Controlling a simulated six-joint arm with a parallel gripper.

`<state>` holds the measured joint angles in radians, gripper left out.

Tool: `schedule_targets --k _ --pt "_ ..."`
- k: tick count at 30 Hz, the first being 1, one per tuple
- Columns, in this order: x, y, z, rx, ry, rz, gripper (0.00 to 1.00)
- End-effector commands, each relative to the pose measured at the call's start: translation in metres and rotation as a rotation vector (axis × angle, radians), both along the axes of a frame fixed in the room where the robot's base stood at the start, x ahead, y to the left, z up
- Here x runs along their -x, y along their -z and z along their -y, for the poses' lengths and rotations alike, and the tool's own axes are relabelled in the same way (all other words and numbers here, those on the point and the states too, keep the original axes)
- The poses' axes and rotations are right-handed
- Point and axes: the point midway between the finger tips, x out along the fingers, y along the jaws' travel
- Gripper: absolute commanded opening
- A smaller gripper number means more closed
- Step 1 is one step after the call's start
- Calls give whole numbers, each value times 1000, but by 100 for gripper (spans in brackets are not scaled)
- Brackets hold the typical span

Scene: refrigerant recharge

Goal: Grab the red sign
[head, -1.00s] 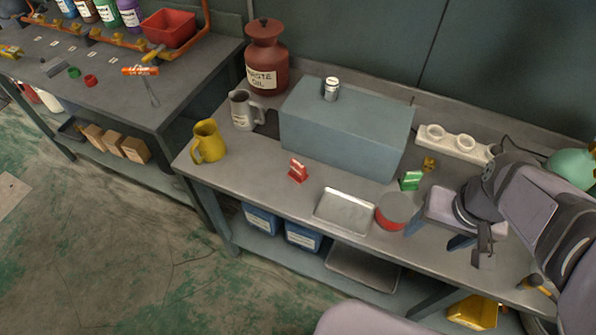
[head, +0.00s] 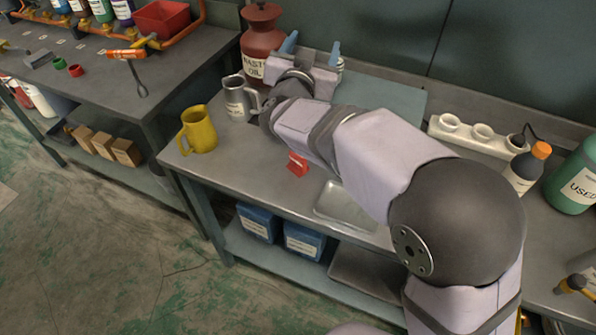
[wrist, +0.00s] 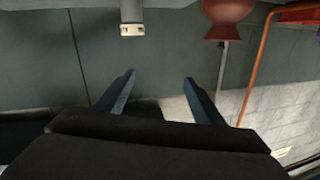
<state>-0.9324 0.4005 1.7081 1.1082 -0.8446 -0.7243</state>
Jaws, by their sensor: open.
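The red sign (head: 298,164) is a small red folded stand on the workbench, in front of the grey-blue box (head: 385,98). My arm passes just behind and to the right of it in the head view, and part of it may be covered. My gripper (head: 312,48) is open and empty, raised over the box area near the back wall, well away from the sign. In the wrist view, my gripper (wrist: 160,80) shows two blue fingers spread apart with nothing between them. The sign does not show in the wrist view.
A yellow jug (head: 199,130), a grey jug (head: 237,98) and a red waste oil jar (head: 262,38) stand to the left. A metal tray (head: 345,205) lies right of the sign. A white holder (head: 480,140) and bottles stand at the right. Bench left of the sign is clear.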

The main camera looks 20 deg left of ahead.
Motion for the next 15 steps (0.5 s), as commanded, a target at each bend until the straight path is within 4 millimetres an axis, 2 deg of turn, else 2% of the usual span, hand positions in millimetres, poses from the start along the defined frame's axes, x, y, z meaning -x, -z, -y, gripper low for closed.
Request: schedule_targets --k 1,5,15 --pt "13 16 -14 -3 44 25 62" --pt "50 35 -26 12 199 68 62" --pt "156 94 -25 136 499 50 62"
